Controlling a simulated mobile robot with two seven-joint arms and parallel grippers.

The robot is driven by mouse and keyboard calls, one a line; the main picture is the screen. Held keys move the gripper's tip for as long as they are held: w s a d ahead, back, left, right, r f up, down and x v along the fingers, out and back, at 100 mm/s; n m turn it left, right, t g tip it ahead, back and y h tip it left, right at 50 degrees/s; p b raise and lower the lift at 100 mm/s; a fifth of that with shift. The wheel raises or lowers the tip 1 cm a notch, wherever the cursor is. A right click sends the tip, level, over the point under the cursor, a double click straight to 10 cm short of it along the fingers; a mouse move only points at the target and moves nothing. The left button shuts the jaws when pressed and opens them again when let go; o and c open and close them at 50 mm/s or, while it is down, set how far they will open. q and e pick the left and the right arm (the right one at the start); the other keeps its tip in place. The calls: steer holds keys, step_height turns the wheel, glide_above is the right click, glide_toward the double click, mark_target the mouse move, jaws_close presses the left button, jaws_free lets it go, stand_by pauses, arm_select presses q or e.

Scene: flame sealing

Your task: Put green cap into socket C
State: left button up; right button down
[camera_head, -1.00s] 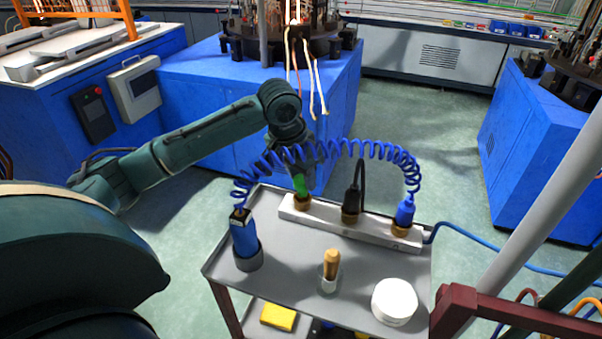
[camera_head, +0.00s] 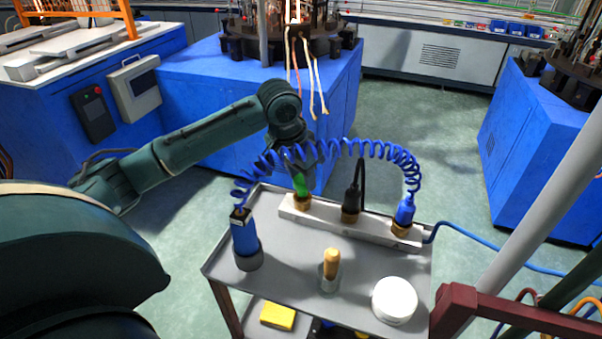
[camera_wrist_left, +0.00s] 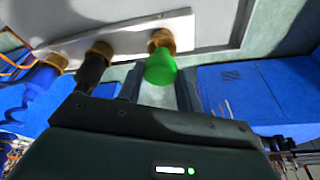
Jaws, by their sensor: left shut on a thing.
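The green cap (camera_head: 301,185) stands at the leftmost brass socket (camera_head: 302,202) of the white strip (camera_head: 325,216) in the head view. Its lower end meets the brass ring; how deep it sits I cannot tell. My left gripper (camera_head: 297,168) is shut on the cap from above. In the left wrist view the fingers (camera_wrist_left: 160,82) flank the green cap (camera_wrist_left: 160,68), in line with the brass ring (camera_wrist_left: 160,40). A black plug (camera_head: 351,199) fills the middle socket and a blue plug (camera_head: 405,211) the right one. No socket letters are readable. My right gripper is not in view.
A coiled blue hose (camera_head: 340,150) arches over the strip, close to my left gripper. A blue tool in a holder (camera_head: 245,240), a wooden-handled tool (camera_head: 331,263) and a white round container (camera_head: 395,300) stand on the grey cart (camera_head: 290,243). Blue cabinets (camera_head: 215,100) stand behind.

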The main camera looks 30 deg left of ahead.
arm_select(q)
steer(key=shift+f, duration=1.4)
stand_by(0.4)
steer(key=o, duration=1)
steer(key=shift+o, duration=0.2)
steer(key=shift+r, duration=4.5)
